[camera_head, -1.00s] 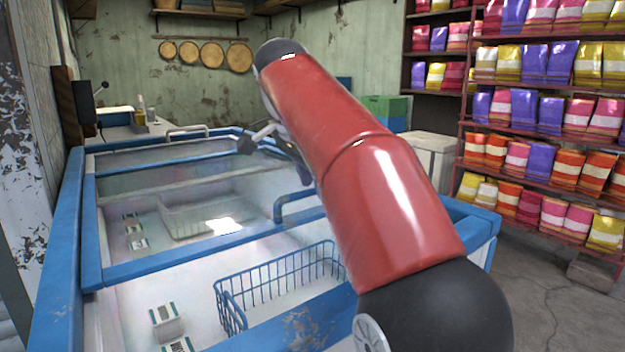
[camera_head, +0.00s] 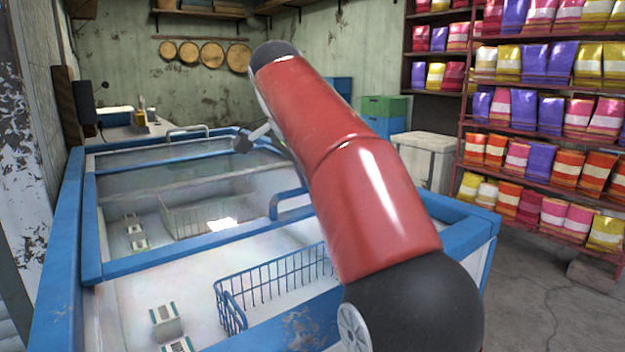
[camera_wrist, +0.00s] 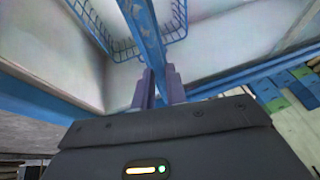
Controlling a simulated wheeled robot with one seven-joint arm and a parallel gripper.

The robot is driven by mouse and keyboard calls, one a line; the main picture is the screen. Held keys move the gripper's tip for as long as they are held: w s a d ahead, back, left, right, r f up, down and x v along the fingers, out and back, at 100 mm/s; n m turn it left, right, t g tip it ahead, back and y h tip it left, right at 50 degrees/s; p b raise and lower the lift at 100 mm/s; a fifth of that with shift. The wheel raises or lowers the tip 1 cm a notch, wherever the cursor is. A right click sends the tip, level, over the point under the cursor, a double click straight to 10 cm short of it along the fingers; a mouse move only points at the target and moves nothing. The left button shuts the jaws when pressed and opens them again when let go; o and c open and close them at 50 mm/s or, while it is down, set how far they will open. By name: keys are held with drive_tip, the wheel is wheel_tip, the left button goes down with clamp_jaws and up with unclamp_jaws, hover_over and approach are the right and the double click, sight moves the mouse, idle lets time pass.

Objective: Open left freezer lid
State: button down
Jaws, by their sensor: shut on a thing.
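The chest freezer (camera_head: 68,235) has a blue frame and glass lids. A blue lid crossbar (camera_head: 165,259) spans it, and a blue handle (camera_head: 290,196) stands up at its right part, partly covered by my arm. The space in front of this bar is uncovered, and the space behind it is under glass. In the wrist view, the two fingers of my gripper (camera_wrist: 158,86) are shut on a blue bar (camera_wrist: 146,38), which looks like the lid handle. In the head view my red arm hides the grip.
A blue wire basket (camera_head: 275,285) and small white-and-green cartons (camera_head: 165,322) lie inside the open front part. Shelves of colourful bags (camera_head: 545,110) stand at the right. A white bin (camera_head: 425,155) stands behind the freezer's right end.

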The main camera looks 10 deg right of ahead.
drive_tip(key=shift+w+a, duration=0.3)
drive_tip(key=shift+w, duration=0.4)
drive_tip(key=shift+w+a, duration=0.25)
drive_tip(key=shift+w, duration=0.4)
drive_tip(key=c, duration=1.4)
unclamp_jaws()
drive_tip(key=shift+c, duration=0.2)
drive_tip(key=shift+s+r, duration=0.1)
drive_tip(key=shift+v, duration=1.1)
drive_tip(key=s+a+b, duration=0.2)
drive_tip(key=s+a, duration=0.6)
drive_tip(key=s, duration=0.1)
drive_tip(key=shift+a+r, duration=0.2)
drive_tip(key=shift+r, duration=0.05)
